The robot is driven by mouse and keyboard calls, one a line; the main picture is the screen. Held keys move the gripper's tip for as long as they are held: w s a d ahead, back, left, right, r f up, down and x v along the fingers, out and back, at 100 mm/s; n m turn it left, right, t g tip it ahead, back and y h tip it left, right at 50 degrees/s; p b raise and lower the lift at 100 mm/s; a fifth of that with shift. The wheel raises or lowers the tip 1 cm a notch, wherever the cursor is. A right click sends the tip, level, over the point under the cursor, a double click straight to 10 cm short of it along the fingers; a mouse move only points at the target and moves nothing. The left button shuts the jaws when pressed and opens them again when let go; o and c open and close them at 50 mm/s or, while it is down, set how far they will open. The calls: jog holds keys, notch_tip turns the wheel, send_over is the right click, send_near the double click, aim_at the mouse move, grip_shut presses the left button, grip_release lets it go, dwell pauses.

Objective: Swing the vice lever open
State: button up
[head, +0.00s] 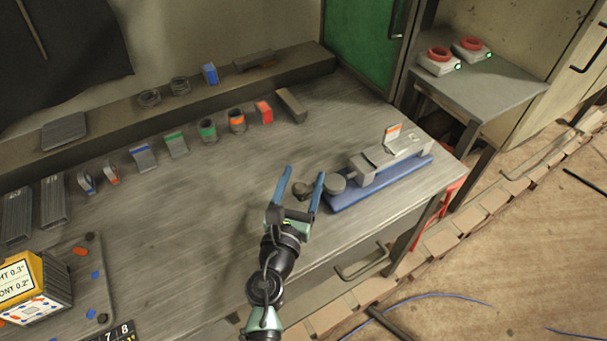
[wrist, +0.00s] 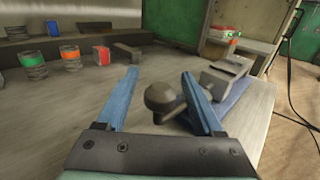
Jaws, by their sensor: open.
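The vice (head: 380,167) is a grey metal body on a blue base (head: 350,192) near the right end of the workbench. A small orange and white tag stands on top of it. Its lever, ending in a round grey knob (head: 303,188), points left from the vice. In the wrist view the lever knob (wrist: 160,96) shows between my fingers, and the vice (wrist: 222,78) is behind the right finger. My gripper (head: 303,180) has two blue fingers, open and empty. They reach around the knob's place in the picture; I cannot tell whether either finger touches it. The right finger hides part of the lever.
Several coloured blocks and rings, including an orange-banded one (head: 236,121), stand in a row behind. A yellow box (head: 35,288) is at the lower left. A side table (head: 480,88) with red-ringed devices stands at right. The bench between is clear.

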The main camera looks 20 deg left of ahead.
jog(key=shift+w, duration=0.5)
grip_shut()
dwell(1.2)
